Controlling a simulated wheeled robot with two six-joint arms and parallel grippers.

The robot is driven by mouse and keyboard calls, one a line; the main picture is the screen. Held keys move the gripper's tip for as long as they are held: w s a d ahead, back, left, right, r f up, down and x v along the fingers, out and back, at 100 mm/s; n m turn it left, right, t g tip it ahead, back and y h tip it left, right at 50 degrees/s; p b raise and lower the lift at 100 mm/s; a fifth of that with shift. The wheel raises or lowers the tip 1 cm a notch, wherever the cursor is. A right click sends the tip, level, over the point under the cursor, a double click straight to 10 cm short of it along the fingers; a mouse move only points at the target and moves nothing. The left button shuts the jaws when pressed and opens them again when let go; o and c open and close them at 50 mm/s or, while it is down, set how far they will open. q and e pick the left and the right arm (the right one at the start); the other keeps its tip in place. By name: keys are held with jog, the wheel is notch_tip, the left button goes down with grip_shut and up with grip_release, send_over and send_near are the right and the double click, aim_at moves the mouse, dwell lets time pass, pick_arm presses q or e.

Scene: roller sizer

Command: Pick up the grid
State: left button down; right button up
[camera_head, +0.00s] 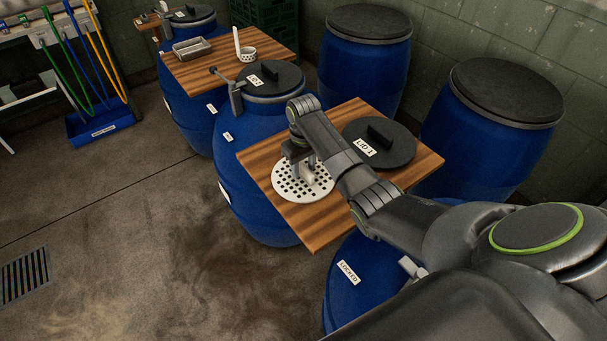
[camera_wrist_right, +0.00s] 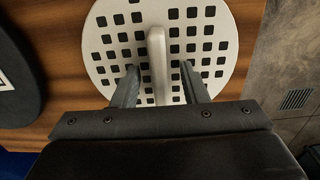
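The grid (camera_head: 288,188) is a round white disc with square holes, lying flat on a wooden board (camera_head: 316,228) on top of a blue barrel. It has a raised grey bar handle (camera_wrist_right: 156,48) in its middle, seen in the right wrist view, where the grid (camera_wrist_right: 215,33) fills the upper middle. My right gripper (camera_wrist_right: 159,68) points down over the grid. Its two fingers are spread on either side of the handle, with a gap on both sides. In the head view the right gripper (camera_head: 303,168) partly hides the handle. My left gripper is not in view.
A dark lid marked LID 1 (camera_head: 392,146) lies on the same board beside the grid. Blue barrels with dark tops (camera_head: 368,50) stand behind. Another board (camera_head: 190,73) bears a metal tray (camera_head: 192,47) and a white ladle-like cup (camera_head: 247,54). The floor at left is mostly clear.

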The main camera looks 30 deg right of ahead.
jog(key=shift+f+p, duration=0.25)
jog(key=shift+p, duration=0.05)
dwell(0.5)
grip_shut()
